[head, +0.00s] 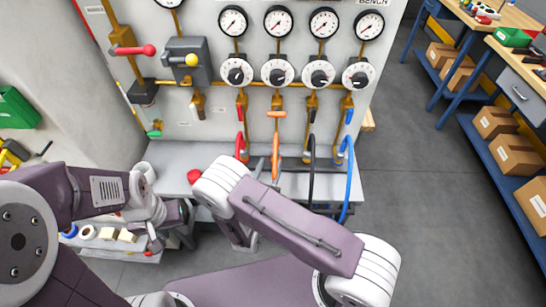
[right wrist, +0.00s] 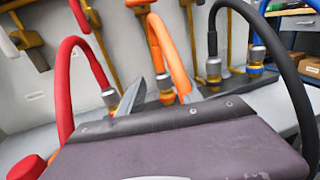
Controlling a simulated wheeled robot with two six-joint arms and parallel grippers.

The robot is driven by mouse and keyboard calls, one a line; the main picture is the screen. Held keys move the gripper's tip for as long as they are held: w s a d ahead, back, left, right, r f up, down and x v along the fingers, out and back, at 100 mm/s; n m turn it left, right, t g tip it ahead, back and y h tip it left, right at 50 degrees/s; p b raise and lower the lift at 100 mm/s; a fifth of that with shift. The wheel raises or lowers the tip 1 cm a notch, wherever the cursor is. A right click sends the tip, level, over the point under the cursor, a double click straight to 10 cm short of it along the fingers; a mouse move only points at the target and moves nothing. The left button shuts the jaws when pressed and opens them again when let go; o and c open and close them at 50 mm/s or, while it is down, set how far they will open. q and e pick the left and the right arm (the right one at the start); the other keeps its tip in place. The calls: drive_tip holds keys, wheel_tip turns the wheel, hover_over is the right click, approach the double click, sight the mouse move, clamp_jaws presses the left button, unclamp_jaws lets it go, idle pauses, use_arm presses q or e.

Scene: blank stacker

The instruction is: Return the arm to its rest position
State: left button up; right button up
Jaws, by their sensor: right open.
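My left arm comes in from the left in the head view, and its wrist and gripper (head: 178,222) hang low over the front of the bench. Its fingers are not clear there. My right arm (head: 295,228) reaches across the lower middle, its purple link lying over the bench front. The right gripper is mostly hidden behind this arm in the head view. In the right wrist view the right gripper (right wrist: 155,97) shows grey fingers beyond its dark purple body, open, facing the hoses. I see nothing held between them.
A grey bench (head: 165,160) stands below a panel with gauges and white dials (head: 236,72). Red (head: 241,145), orange (head: 275,150), black (head: 311,155) and blue (head: 349,165) hoses loop close to my right arm. A red knob (head: 194,176) is beside it. Floor (head: 420,220) at right is clear.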

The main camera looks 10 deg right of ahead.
drive_tip(key=shift+v, duration=1.2)
